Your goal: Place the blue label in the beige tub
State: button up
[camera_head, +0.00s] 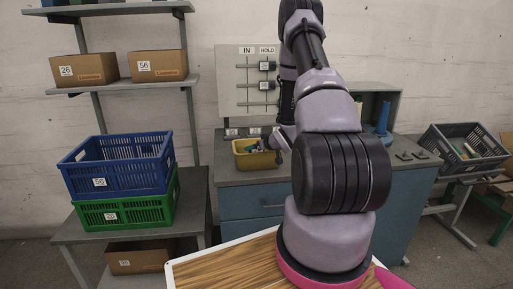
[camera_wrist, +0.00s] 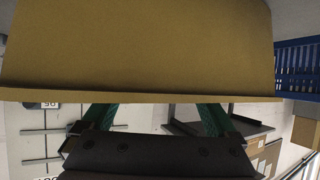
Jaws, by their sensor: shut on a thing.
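The beige tub (camera_head: 258,161), yellowish in the picture, stands on the grey counter, with small greenish and pale shapes at its mouth. Its wall (camera_wrist: 140,50) fills the top of the wrist view. My gripper (camera_head: 264,146) is at the tub's mouth, small and partly covered by my own arm. In the wrist view its two green fingers (camera_wrist: 155,112) stand wide apart and run behind the tub's rim, so their tips are hidden. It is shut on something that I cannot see. I cannot make out the blue label in either view.
A board (camera_head: 247,80) marked IN and HOLD stands behind the counter (camera_head: 240,178). A blue cone-shaped thing (camera_head: 383,118) stands farther right. A blue crate (camera_head: 118,165) sits on a green crate (camera_head: 128,211) at left. A grey crate (camera_head: 465,150) is at right. My arm hides the counter's middle.

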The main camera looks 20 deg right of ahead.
jog(key=shift+f, duration=0.1)
jog(key=o, duration=1)
jog(key=shift+f, duration=0.1)
